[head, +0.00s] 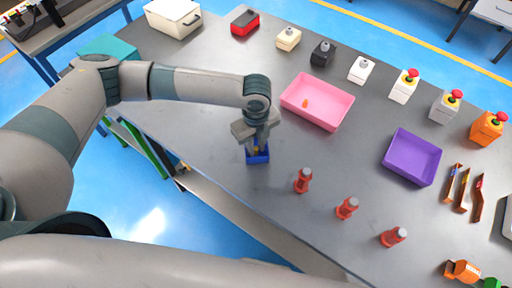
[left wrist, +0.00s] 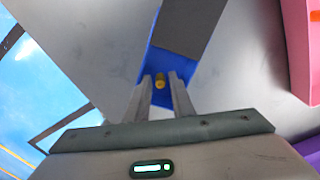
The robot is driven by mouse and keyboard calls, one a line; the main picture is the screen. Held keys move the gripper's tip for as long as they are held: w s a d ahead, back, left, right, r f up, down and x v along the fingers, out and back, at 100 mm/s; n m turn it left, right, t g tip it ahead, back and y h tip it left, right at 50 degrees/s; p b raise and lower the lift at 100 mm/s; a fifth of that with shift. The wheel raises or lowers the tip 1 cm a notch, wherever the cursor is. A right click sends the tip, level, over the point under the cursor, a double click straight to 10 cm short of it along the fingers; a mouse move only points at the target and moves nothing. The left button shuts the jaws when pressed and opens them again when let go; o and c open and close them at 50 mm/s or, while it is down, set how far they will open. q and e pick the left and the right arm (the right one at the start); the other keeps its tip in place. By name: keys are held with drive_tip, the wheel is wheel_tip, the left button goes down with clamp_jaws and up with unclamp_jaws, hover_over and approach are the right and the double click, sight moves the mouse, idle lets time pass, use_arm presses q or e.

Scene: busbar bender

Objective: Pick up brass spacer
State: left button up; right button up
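The brass spacer (left wrist: 160,80) is a small yellow cylinder over the blue bin in the left wrist view; I cannot tell if it touches the bin floor. The small blue bin (head: 258,158) stands at the table's near edge and also shows in the left wrist view (left wrist: 158,62). My left gripper (head: 257,146) points down into the bin. Its fingers (left wrist: 161,84) are apart, one on each side of the spacer, with narrow gaps showing. In the head view the gripper hides most of the spacer. My right gripper is out of view.
A pink tray (head: 330,112) holding a small orange piece (head: 305,103) stands to the right of the bin. A purple tray (head: 412,172) is further right. Red bottle-like parts (head: 303,181) stand along the near edge. Several boxes with buttons (head: 361,70) line the back.

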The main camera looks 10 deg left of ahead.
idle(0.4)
use_arm(q)
clamp_jaws()
drive_tip(key=shift+r, duration=0.1)
drive_tip(key=shift+r+b, duration=0.4)
drive_tip(key=shift+r, duration=0.05)
drive_tip(key=r, duration=0.1)
drive_tip(key=r+b, duration=0.1)
drive_tip(key=r, duration=0.1)
drive_tip(key=shift+s+d+r+b, duration=0.1)
drive_tip(key=shift+s+d+b, duration=0.15)
drive_tip(key=shift+d+b, duration=0.1)
drive_tip(key=s+d+r+b, duration=0.3)
drive_tip(key=s+d+r, duration=0.3)
drive_tip(key=s+d, duration=0.1)
drive_tip(key=shift+s+d+r, duration=0.3)
drive_tip(key=shift+s+r, duration=0.1)
